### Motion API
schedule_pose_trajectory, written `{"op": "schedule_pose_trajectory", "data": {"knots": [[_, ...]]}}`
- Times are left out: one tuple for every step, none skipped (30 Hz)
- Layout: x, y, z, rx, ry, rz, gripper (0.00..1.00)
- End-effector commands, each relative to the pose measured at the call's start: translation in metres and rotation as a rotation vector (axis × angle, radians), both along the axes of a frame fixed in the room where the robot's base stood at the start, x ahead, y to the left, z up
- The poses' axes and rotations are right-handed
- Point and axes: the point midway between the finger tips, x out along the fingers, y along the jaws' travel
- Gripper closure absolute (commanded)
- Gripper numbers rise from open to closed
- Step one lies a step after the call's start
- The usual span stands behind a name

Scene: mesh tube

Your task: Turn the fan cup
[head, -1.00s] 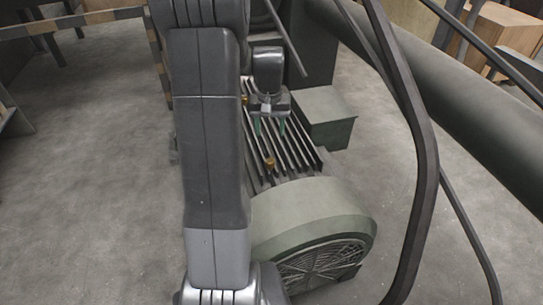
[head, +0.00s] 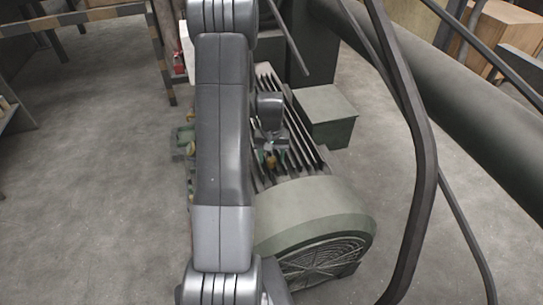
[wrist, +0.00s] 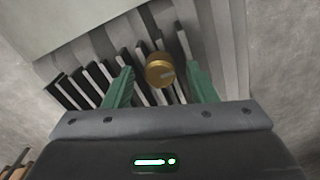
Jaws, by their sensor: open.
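The fan cup is a small round brass cup (wrist: 160,70) on the ribbed body of a green motor. It shows centrally between my two green fingers in the wrist view. In the head view the brass cup (head: 269,161) is partly hidden below my gripper (head: 273,151), near the round fan housing (head: 310,212). My gripper is open (wrist: 161,80), with one finger on each side of the cup. A gap shows between the cup and each finger in the wrist view. Height above the cup is hard to judge.
Dark cooling fins (head: 308,147) run along the motor around the cup. A green box (head: 325,112) stands right of the fins. A dark bent rail (head: 425,150) and a thick pipe (head: 460,100) lie farther right. The floor at left (head: 80,200) is clear.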

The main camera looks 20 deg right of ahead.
Motion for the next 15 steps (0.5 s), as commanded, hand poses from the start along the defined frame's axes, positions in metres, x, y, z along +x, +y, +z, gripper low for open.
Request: {"op": "schedule_pose_trajectory", "data": {"knots": [[0.0000,0.0000,-0.0001,0.000,0.000,0.000,0.48],[-0.0001,0.0000,0.0000,0.000,0.000,0.000,0.48],[0.0000,0.0000,0.0000,0.000,0.000,0.000,0.48],[0.0000,0.0000,0.0000,0.000,0.000,0.000,0.50],[-0.0001,0.0000,0.0000,0.000,0.000,0.000,0.56],[0.0000,0.0000,0.0001,0.000,0.000,0.000,0.64],[0.0000,0.0000,0.0001,0.000,0.000,0.000,0.70],[-0.0001,0.0000,0.0001,0.000,0.000,0.000,0.76],[0.0000,0.0000,0.0001,0.000,0.000,0.000,0.84],[0.0000,0.0000,0.0002,0.000,0.000,0.000,0.90],[0.0000,0.0000,0.0002,0.000,0.000,0.000,0.93],[0.0000,0.0000,0.0002,0.000,0.000,0.000,0.93],[0.0000,0.0000,0.0002,0.000,0.000,0.000,0.93],[0.0000,0.0000,0.0002,0.000,0.000,-0.001,0.93],[0.0000,0.0000,0.0001,0.000,0.000,-0.003,0.93]]}}
